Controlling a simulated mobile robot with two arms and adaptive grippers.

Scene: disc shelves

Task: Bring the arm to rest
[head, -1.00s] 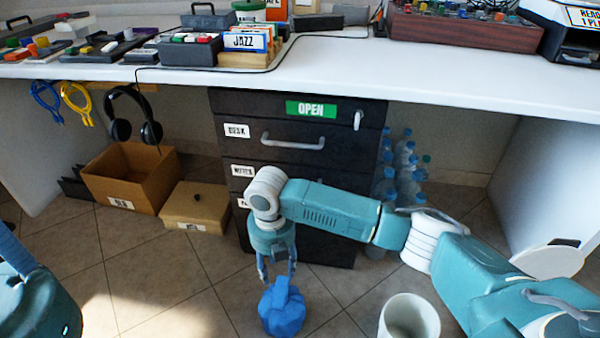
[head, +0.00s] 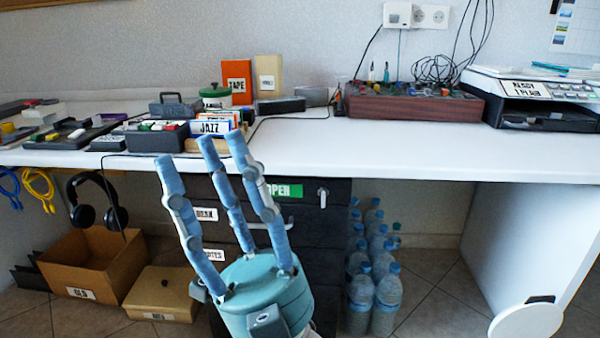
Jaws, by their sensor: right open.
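My right gripper (head: 202,148) is raised in front of the dark drawer cabinet (head: 325,262) in the head view. Its three blue fingers point up and stand apart, with nothing between them. The fingertips overlap the desk's front edge in the picture, and the gripper hides part of the cabinet's labels. My left gripper is out of view.
The white desk (head: 400,142) carries a JAZZ box (head: 211,127), a wooden-sided mixer (head: 412,104) and a label printer-like device (head: 530,88). Below are an open carton (head: 95,262), a lidded box (head: 163,293), headphones (head: 97,200) and several water bottles (head: 360,290).

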